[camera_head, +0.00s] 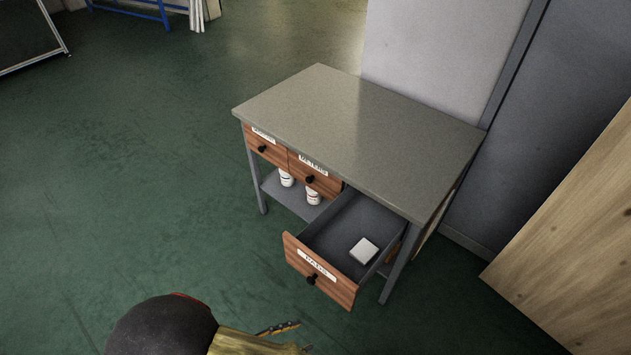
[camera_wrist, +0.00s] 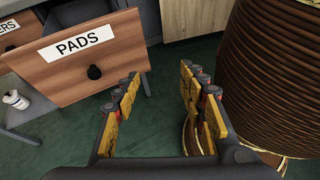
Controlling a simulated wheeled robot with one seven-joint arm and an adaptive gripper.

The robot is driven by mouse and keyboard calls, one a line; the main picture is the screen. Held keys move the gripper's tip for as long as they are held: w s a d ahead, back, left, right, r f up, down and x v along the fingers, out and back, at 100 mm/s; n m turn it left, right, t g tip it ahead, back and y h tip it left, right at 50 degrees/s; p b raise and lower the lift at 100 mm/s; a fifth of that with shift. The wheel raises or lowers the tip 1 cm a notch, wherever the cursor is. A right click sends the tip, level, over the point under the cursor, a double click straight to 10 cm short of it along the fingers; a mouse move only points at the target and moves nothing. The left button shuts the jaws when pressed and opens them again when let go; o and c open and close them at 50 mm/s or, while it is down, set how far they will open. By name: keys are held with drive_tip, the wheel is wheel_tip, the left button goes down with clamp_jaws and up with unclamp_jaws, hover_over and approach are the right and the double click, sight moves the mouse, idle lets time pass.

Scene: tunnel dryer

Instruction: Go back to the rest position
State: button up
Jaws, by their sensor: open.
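My gripper (camera_wrist: 160,108) is open and empty in the wrist view, its yellow-padded fingers apart over the green floor. The front of the PADS drawer (camera_wrist: 85,58) is at the left of that view, with a black knob, and the gripper is apart from the knob. In the head view part of my gripper (camera_head: 280,338) shows at the bottom edge, below the drawer. The PADS drawer (camera_head: 318,270) is pulled out of the grey-topped bench, and a white square pad (camera_head: 364,250) lies inside it.
The bench (camera_head: 360,120) has two shut drawers (camera_head: 265,147) and a lower shelf with white containers (camera_head: 313,196). A large brown ribbed cylinder (camera_wrist: 275,70) stands close to the right of my gripper in the wrist view. A wooden panel (camera_head: 580,240) is at right. Green floor (camera_head: 130,170) is clear at left.

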drive_tip(key=w+d+r+m+g+y, duration=0.25)
drive_tip(key=d+r+m+y, duration=0.2)
drive_tip(key=r+m, duration=0.4)
drive_tip(key=w+d+r+m+g+y, duration=0.1)
drive_tip(key=d+r+m+g+y, duration=0.4)
drive_tip(key=r, duration=0.6)
drive_tip(key=w+d+r+m+t+y, duration=0.1)
drive_tip(key=d+r+m+t, duration=0.6)
drive_tip(key=d+r, duration=0.7)
drive_tip(key=shift+d+r+m+y, duration=0.45)
drive_tip(key=shift+m+y, duration=0.1)
drive_tip(key=shift+m, duration=0.5)
